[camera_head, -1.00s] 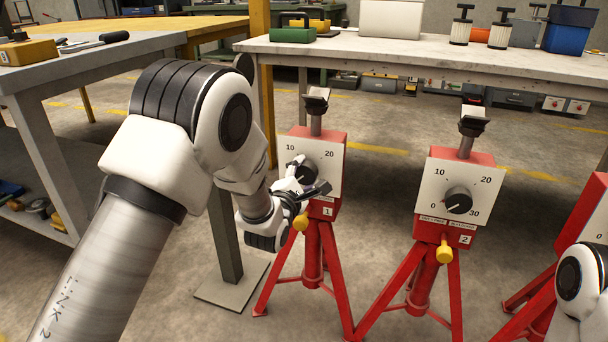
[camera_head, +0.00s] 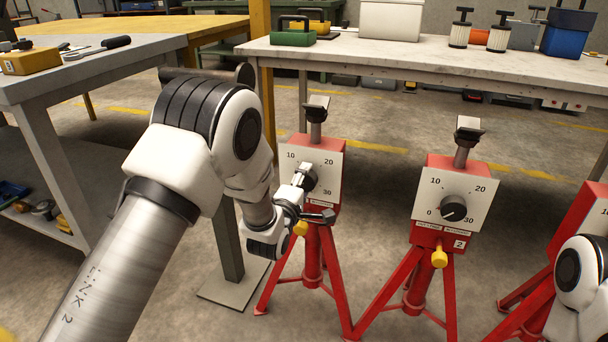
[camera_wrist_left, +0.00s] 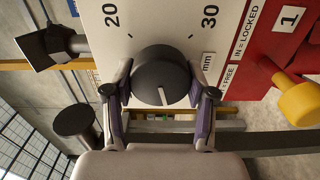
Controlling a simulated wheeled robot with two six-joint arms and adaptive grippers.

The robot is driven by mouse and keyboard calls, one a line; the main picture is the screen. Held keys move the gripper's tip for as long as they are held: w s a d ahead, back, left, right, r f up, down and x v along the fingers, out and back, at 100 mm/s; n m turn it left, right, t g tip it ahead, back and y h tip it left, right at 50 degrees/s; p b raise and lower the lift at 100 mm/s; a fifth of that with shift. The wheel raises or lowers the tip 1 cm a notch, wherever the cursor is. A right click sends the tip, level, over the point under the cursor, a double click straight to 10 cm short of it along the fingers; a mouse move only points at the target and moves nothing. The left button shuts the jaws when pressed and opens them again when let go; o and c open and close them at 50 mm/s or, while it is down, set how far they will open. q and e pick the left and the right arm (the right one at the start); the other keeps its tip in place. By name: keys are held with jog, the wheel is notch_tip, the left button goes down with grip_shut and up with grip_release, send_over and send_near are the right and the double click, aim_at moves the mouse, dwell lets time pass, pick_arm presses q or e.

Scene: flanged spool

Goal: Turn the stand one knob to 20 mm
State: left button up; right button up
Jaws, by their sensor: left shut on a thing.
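The stand one (camera_head: 318,230) is a red tripod with a white dial plate (camera_head: 325,166) and a dark round knob (camera_head: 310,178). My left gripper (camera_head: 304,180) is at this knob. In the left wrist view the gripper (camera_wrist_left: 161,88) has one finger on each side of the knob (camera_wrist_left: 158,66) and is shut on it. The knob's white pointer line faces down in that view, away from the 20 and 30 marks. The 0 and 10 marks are hidden there. A yellow lever (camera_wrist_left: 300,100) sits below the plate, beside locked and free labels. My right gripper is out of view.
The stand two (camera_head: 452,195) stands to the right, its pointer near 0. A third red stand (camera_head: 588,215) is at the right edge, partly behind my right arm. A workbench (camera_head: 420,58) stands behind. A grey post is close to stand one's left.

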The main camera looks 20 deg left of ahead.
pick_arm(q)
jog(key=m+p, duration=0.2)
jog(key=m, duration=0.1)
jog(key=shift+r+m, duration=0.15)
jog(key=shift+m, duration=0.15)
jog(key=m+p, duration=0.1)
jog(key=m, duration=0.2)
jog(key=shift+m+p, duration=0.3)
jog(key=shift+p, duration=0.1)
jog(key=m+p, duration=0.1)
jog(key=m, duration=0.2)
jog(key=shift+m, duration=0.4)
jog(key=m+p, duration=0.2)
jog(key=m, duration=0.2)
jog(key=shift+d, duration=0.1)
jog(key=m+p, duration=0.1)
jog(key=m, duration=0.6)
jog(key=shift+m+p, duration=0.4)
jog(key=m, duration=0.3)
jog(key=shift+d, duration=0.1)
jog(key=shift+m+p, duration=0.45)
jog(key=shift+m, duration=1.35)
